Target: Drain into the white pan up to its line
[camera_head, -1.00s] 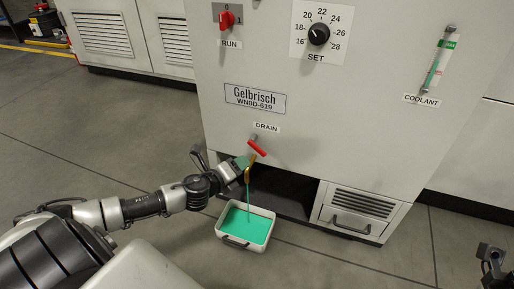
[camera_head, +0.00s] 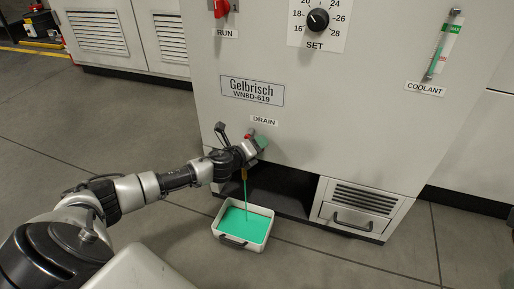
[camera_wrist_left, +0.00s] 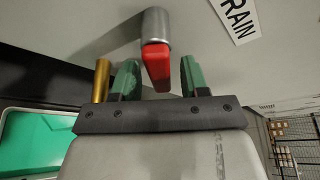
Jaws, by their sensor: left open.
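The white pan (camera_head: 233,244) stands on the floor below the drain and holds green liquid (camera_head: 243,224). A green stream (camera_head: 246,200) falls into it from the brass spout (camera_head: 244,174). The liquid lies below the rim; I cannot make out the line clearly. The red drain handle (camera_wrist_left: 156,62) sits on a grey stem under the DRAIN label. My left gripper (camera_head: 259,142) is at the handle, open, with its green-padded fingers on either side of it and gaps showing in the left wrist view (camera_wrist_left: 158,80). In the head view the gripper hides most of the handle. My right gripper is out of view.
The machine's front panel (camera_head: 330,110) rises behind the gripper. The coolant gauge (camera_head: 441,52) is at upper right and the set dial (camera_head: 318,20) at the top. A dark recess lies behind the pan, with a vented drawer (camera_head: 352,207) to its right. The floor around is clear.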

